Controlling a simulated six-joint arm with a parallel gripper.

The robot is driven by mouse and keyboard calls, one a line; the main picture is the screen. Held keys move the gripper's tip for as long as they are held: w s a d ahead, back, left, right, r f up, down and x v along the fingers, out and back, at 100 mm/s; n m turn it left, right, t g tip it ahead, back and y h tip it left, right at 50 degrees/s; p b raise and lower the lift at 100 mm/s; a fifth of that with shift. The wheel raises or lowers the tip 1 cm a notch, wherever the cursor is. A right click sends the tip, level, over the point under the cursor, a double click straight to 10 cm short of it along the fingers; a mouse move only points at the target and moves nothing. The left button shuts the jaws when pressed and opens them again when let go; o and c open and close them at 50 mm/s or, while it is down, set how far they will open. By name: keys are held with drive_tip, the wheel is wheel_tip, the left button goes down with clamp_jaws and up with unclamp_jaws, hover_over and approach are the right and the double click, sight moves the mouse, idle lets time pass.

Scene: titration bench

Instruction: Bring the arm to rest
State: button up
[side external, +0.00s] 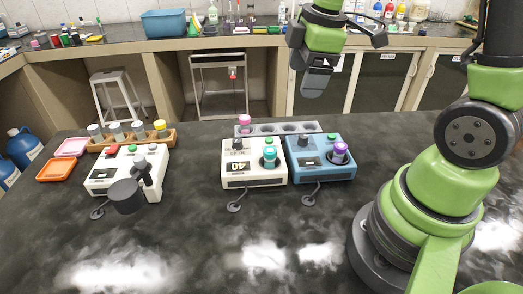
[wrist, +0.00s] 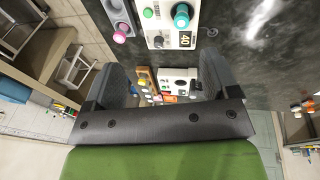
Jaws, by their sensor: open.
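My gripper (side external: 316,80) hangs in the air above and behind the bench, at the upper middle right of the side view. In the wrist view my gripper (wrist: 165,72) shows two dark fingers spread wide with nothing between them. It is open and apart from every object. The bench devices lie below and in front of it in the side view. Its fingertips are small and unclear in the side view.
The dark bench (side external: 250,225) holds a white device (side external: 232,177) with a teal-capped vial, a blue device (side external: 312,172) with a purple-capped vial, a white left device (side external: 105,185), a wooden rack (side external: 105,145), and a grey rack (side external: 270,129). The bench front is clear.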

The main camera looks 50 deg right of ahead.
drive_tip(key=s+a+r+m+t+y, duration=0.2)
drive_tip(key=s+a+r+m+t, duration=0.2)
drive_tip(key=s+a+r+m, duration=0.4)
drive_tip(key=s+r+m, duration=0.1)
drive_tip(key=s+m, duration=0.2)
drive_tip(key=m, duration=0.2)
drive_tip(key=shift+s+a+m+t, duration=0.3)
drive_tip(key=shift+a+m+t, duration=0.05)
drive_tip(key=shift+m+t, duration=0.05)
